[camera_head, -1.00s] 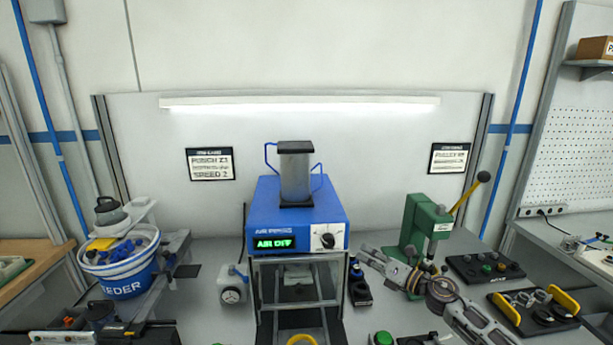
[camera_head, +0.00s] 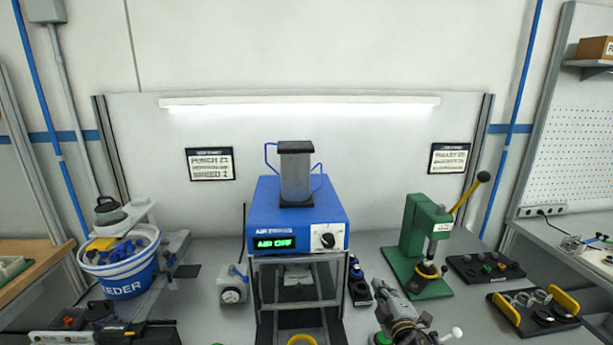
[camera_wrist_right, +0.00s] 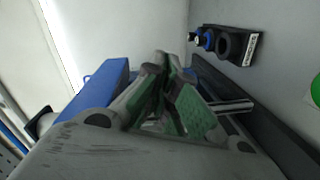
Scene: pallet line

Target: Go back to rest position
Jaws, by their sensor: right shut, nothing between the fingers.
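My right gripper (camera_head: 380,288) is low in the head view, just right of the blue machine's frame and in front of the green press. Its fingers are together with nothing between them. In the right wrist view its fingers (camera_wrist_right: 165,85) show close up, with green pads meeting. My left gripper is not in view.
The blue machine (camera_head: 290,225) with a grey cylinder on top stands in the middle. The green press (camera_head: 410,240) with a yellow lever is to the right. A blue feeder bucket (camera_head: 122,285) is at left. A black tray (camera_head: 535,318) with yellow handles is at front right.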

